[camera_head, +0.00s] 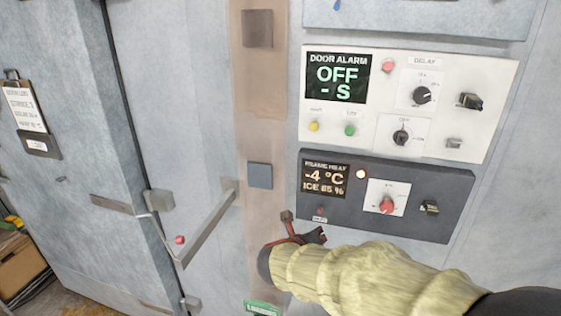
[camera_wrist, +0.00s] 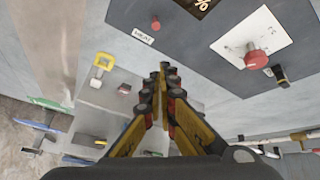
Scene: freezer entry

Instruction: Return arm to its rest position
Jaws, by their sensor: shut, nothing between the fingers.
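My gripper (camera_head: 290,222) is at the lower left corner of the dark frame heat panel (camera_head: 440,190), in front of the wall. In the wrist view my gripper (camera_wrist: 163,75) has its fingers together with nothing between them. My arm, in a pale yellow quilted sleeve, reaches in from the lower right of the head view. Whether the fingertips touch the panel cannot be told. The panel's display (camera_head: 325,180) reads -4 °C and ICE 85 %. Its red knob (camera_head: 386,204) also shows in the wrist view (camera_wrist: 255,59).
A white door alarm panel (camera_head: 490,75) above shows OFF and - S. The freezer door handle (camera_head: 208,225) juts out left of my gripper. A clipboard (camera_head: 24,108) hangs at far left. A cardboard box (camera_head: 20,268) stands at the lower left.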

